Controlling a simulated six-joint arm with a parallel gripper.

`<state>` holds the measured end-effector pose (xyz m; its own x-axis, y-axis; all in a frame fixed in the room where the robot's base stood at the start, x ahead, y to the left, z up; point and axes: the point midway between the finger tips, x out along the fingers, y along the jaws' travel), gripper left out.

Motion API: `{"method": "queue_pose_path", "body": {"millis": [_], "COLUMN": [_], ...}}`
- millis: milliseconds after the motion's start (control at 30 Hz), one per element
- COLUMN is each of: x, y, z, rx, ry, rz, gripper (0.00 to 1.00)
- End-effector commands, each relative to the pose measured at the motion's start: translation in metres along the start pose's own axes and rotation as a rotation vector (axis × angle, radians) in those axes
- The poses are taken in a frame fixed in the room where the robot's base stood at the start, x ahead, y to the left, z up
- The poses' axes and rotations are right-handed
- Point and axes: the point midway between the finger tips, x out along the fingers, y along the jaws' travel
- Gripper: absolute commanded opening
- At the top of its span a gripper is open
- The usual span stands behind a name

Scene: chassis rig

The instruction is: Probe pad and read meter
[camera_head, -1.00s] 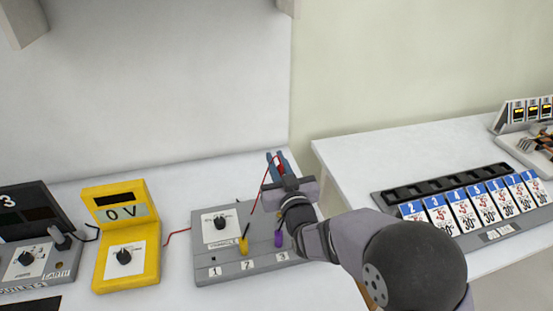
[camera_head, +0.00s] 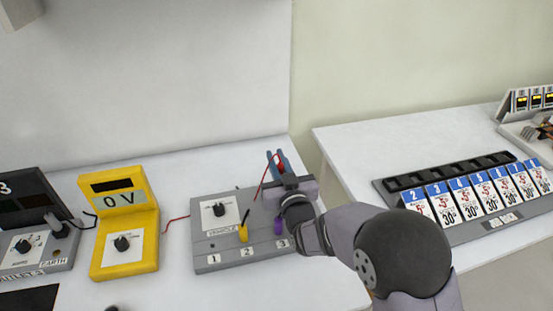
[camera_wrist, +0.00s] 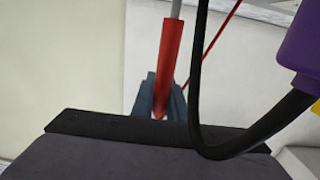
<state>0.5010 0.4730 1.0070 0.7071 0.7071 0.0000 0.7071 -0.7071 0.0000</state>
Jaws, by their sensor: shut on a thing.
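My gripper (camera_head: 277,163) is over the back right of the grey vehicle panel (camera_head: 205,262). It is shut on a red probe (camera_wrist: 168,55), whose thin red wire (camera_head: 264,178) hangs beside it in the head view. In the wrist view the probe stands between my blue-grey fingers (camera_wrist: 160,98), with a pale metal shaft at its upper end. The yellow meter (camera_head: 124,222) stands left of the panel and shows 0 V on its screen (camera_head: 119,198). The panel has a black dial (camera_head: 218,209) and labels 1, 2 and 3. My wrist hides the panel's right part.
A yellow plug (camera_head: 243,233) stands by label 2, a purple plug (camera_head: 278,225) by label 3. A second table holds a rack of numbered cards (camera_head: 462,198). The bench behind the panel is clear.

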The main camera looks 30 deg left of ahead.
Motion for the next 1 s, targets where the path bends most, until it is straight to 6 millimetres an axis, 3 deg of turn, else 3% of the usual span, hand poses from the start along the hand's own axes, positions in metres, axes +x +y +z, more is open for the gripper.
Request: {"method": "queue_pose_path", "body": {"millis": [1000], "x": [0.0], "y": [0.0], "z": [0.0068], "rx": [0.0], "ry": [0.0], "rz": [0.0], "gripper": [0.0]}}
